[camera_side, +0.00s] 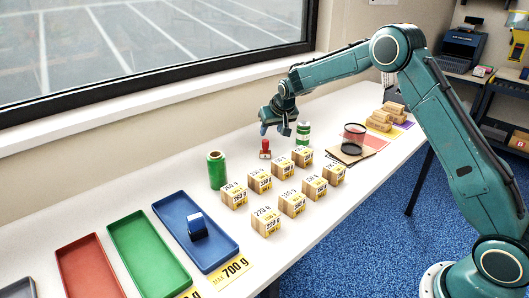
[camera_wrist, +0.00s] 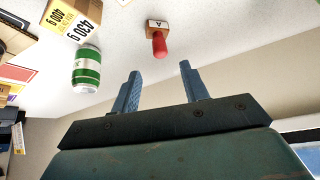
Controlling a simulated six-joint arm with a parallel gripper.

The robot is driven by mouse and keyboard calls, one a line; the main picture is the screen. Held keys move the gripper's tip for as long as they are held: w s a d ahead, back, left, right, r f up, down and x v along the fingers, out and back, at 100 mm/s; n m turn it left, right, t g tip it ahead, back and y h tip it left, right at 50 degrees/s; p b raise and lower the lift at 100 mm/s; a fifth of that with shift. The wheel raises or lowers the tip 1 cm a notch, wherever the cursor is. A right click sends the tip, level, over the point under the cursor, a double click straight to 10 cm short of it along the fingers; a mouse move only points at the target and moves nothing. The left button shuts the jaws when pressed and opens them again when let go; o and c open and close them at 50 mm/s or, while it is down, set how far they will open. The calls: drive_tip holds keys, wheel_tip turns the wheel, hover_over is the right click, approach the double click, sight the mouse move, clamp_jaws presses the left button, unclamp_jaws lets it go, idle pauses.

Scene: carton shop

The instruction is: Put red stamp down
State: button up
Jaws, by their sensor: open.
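The red stamp (camera_side: 265,149) stands upright on the white table, handle up, among the cartons and cans near the window side. In the wrist view the stamp (camera_wrist: 158,40) shows its red knob and a wooden base marked "A". My gripper (camera_side: 285,127) is above and slightly to the right of the stamp in the side view. In the wrist view my gripper (camera_wrist: 158,80) has its two blue fingers wide apart with nothing between them. The stamp lies beyond the fingertips, apart from them.
Several small weight-marked cartons (camera_side: 292,203) stand in rows in front of the stamp. A green cylinder (camera_side: 217,170) stands left of it, and a green-and-white can (camera_side: 303,133) right of it. Blue (camera_side: 171,208), green (camera_side: 125,228) and red (camera_side: 68,250) trays lie at left.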

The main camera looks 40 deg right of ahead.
drive_tip(key=shift+s+a+r, duration=0.1)
drive_tip(key=shift+s+r, duration=0.3)
drive_tip(key=shift+r, duration=0.15)
drive_tip(key=s+a+r+n+y, duration=0.1)
drive_tip(key=s+a+r, duration=0.2)
drive_tip(key=s+r, duration=0.6)
drive_tip(key=s+a+r+n, duration=0.1)
drive_tip(key=s+a+r, duration=0.3)
drive_tip(key=s+r, duration=0.5)
drive_tip(key=s+a+f+n, duration=0.1)
drive_tip(key=s+a, duration=0.1)
drive_tip(key=s, duration=1.2)
drive_tip(key=s+a+f+n+y, duration=0.1)
drive_tip(key=s+f, duration=0.1)
drive_tip(key=s, duration=1.2)
drive_tip(key=shift+a+f+g, duration=0.25)
drive_tip(key=shift+a+g, duration=0.05)
drive_tip(key=shift+a, duration=0.1)
